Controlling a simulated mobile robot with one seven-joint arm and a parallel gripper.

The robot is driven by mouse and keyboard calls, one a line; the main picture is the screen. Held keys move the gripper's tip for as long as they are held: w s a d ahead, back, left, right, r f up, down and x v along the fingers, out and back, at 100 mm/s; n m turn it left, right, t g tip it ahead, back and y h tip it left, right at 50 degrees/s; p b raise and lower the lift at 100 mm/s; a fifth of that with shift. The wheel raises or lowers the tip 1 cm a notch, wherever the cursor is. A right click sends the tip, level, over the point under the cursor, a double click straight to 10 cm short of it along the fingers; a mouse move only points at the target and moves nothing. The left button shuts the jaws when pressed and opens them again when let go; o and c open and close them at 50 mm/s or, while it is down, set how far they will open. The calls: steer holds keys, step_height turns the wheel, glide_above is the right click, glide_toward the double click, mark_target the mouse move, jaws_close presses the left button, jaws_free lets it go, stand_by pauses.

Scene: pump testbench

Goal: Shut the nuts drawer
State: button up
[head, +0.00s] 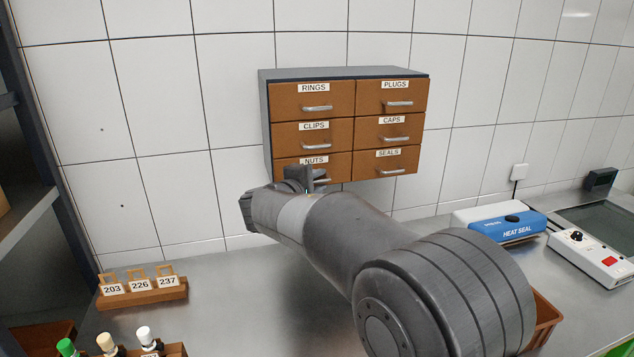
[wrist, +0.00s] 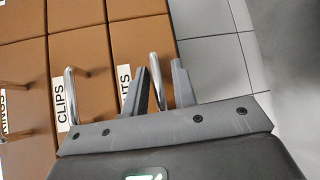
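The nuts drawer (head: 339,168) is at the lower left of the brown drawer cabinet. My arm hides its lower part and handle in the head view. In the wrist view the nuts drawer front (wrist: 138,42) looks about level with the clips drawer beside it; a small gap cannot be ruled out. Its metal handle (wrist: 156,76) shows between the two fingers of my gripper (wrist: 159,69), close to the left finger. The fingers are apart. I cannot tell whether they touch the handle. In the head view my gripper (head: 311,181) is in front of this drawer.
The clips drawer (head: 290,139) is directly above, and the seals drawer (head: 387,168) is to the right. A heat sealer (head: 510,225) is on the bench at right. A wooden rack with number tags (head: 145,294) and several capped bottles are at left.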

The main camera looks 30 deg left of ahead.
steer(key=shift+r, duration=0.2)
steer(key=s+r, duration=0.1)
steer(key=s, duration=0.9)
steer(key=shift+s+r, duration=0.15)
steer(key=shift+s, duration=0.2)
steer(key=shift+w, duration=0.1)
steer(key=w+d+m+g+h, duration=0.2)
steer(key=d+m+g+h, duration=0.5)
steer(key=d, duration=2.5)
steer(key=s+d+f+m+g+y, duration=0.1)
steer(key=s+d+f+m+y, duration=0.2)
steer(key=s+d+m, duration=0.3)
steer(key=s+d+f+m+g+y, duration=0.2)
steer(key=s+d+f+m+y, duration=0.2)
steer(key=s+d, duration=1)
step_height(320, 180, down, 2)
steer(key=m, duration=0.2)
steer(key=shift+f+m+g, duration=0.2)
steer(key=shift+m+g, duration=0.1)
